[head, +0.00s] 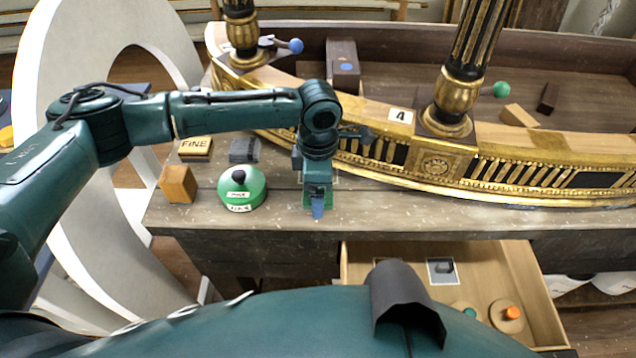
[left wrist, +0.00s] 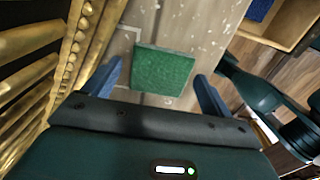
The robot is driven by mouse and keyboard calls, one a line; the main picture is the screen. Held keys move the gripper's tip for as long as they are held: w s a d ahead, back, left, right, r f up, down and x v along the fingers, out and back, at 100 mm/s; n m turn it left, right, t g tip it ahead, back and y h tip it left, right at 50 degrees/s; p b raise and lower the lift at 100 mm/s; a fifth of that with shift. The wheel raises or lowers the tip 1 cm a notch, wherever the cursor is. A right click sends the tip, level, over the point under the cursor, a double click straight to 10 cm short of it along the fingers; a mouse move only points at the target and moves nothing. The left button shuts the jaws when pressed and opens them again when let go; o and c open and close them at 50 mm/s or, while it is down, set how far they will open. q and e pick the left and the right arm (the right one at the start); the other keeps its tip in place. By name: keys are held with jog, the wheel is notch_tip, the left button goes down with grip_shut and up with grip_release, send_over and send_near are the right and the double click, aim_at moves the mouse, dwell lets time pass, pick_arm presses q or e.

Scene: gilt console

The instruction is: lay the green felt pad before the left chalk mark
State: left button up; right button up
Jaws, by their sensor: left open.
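The green felt pad (left wrist: 163,70) lies flat on the worn grey-brown bench top (left wrist: 185,28) in the left wrist view. My left gripper (left wrist: 158,68) is open, with one blue finger on each side of the pad and a gap at both sides. I cannot tell whether the fingertips touch the bench. Thin white chalk lines (left wrist: 130,33) show beside the pad. In the head view my left gripper (head: 317,212) points down at the bench in front of the gilt console, and it largely hides the pad. My right gripper is not in view.
A green round weight (head: 242,190) with a black knob, a wooden cube (head: 178,184), a block marked FINE (head: 195,147) and a dark grey block (head: 244,150) stand left of my gripper. The gilt console (head: 435,165) rises behind. An open drawer (head: 405,262) sticks out below.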

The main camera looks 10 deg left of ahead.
pick_arm(q)
notch_tip(320, 180, up, 12)
jog(key=shift+r, duration=0.2)
dwell(0.4)
jog(key=s+d+f+m+t+h, duration=0.1)
jog(key=s+d+f+m+h, duration=0.4)
jog(key=s+d+f+m, duration=0.65)
jog(key=s+a+f+m+t+y, duration=0.15)
jog(key=s+a+m, duration=0.25)
jog(key=a, duration=0.4)
jog(key=s+a+f+m+y, duration=0.2)
jog(key=s+a+m, duration=0.15)
jog(key=a, duration=0.45)
jog(key=s+a+f+m+t+y, duration=0.1)
jog(key=s+a+f+m+y, duration=0.2)
jog(key=a, duration=0.5)
jog(key=w+d+f+m+t+h, duration=0.1)
jog(key=w+d+f+t+h, duration=0.3)
jog(key=w+d+f+t, duration=0.1)
jog(key=shift+d+f+t+h, duration=0.35)
jog(key=shift+d+f+t, duration=0.35)
jog(key=shift+d+t, duration=0.4)
